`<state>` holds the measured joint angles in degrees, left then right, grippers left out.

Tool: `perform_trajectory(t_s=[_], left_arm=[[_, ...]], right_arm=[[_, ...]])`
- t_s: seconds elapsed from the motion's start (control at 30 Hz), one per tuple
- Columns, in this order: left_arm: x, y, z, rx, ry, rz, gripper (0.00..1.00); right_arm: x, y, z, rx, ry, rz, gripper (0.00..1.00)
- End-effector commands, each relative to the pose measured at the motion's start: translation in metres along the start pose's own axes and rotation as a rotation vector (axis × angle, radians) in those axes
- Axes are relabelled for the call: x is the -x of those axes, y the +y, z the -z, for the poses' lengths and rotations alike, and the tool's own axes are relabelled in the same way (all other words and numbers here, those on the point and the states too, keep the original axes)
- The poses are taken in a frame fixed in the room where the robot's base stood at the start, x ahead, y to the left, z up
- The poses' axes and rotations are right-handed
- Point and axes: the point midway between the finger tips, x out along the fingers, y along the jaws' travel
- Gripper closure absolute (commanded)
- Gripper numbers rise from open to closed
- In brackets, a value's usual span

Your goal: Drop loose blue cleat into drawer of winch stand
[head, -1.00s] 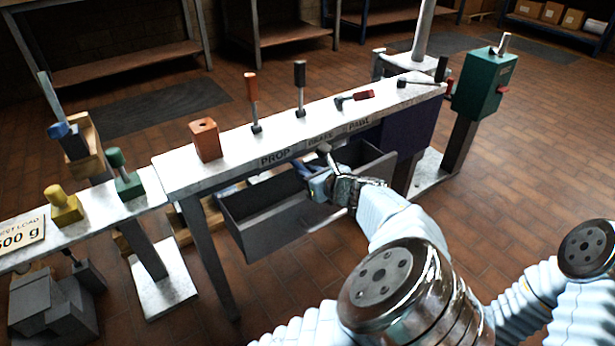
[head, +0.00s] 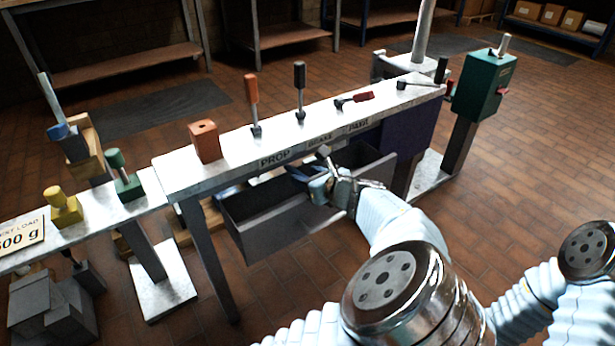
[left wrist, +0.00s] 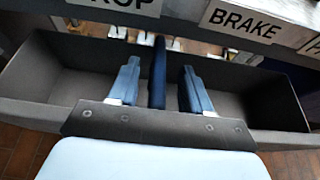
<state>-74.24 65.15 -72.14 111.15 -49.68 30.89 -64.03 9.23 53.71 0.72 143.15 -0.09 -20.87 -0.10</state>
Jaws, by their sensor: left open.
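The grey drawer (head: 280,222) of the winch stand (head: 178,180) is pulled out, with its top open. My left gripper (head: 299,174) reaches over the drawer from the front right. In the left wrist view its two pale blue fingers (left wrist: 158,88) are apart and point into the drawer (left wrist: 60,78). A dark blue bar, apparently the loose blue cleat (left wrist: 157,66), stands between the fingers with a gap on each side. I cannot tell whether it rests on the drawer floor; its lower end is hidden by my gripper's palm. My right gripper is out of view.
A green box (head: 484,84) stands on a post at right. Bare floor lies in front.

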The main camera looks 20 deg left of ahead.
Motion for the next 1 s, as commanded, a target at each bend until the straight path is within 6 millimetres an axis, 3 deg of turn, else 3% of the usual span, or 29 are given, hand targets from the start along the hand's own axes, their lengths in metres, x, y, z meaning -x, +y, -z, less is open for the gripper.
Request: perform_trajectory(t_s=[0.3, 0.5, 0.67, 1.0], left_arm=[[0.070, -0.001, -0.001, 0.000, 0.002, 0.006, 0.51], [0.104, 0.000, -0.001, 0.000, 0.001, 0.003, 0.51], [0.114, 0.000, 0.000, 0.000, 0.000, 0.000, 0.51], [0.115, 0.000, 0.000, 0.000, 0.000, 0.000, 0.51]], right_arm=[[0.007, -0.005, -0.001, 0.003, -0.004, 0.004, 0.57], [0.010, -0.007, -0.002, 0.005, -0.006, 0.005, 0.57], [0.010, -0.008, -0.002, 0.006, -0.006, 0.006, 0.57], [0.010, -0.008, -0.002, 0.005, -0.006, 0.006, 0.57]])
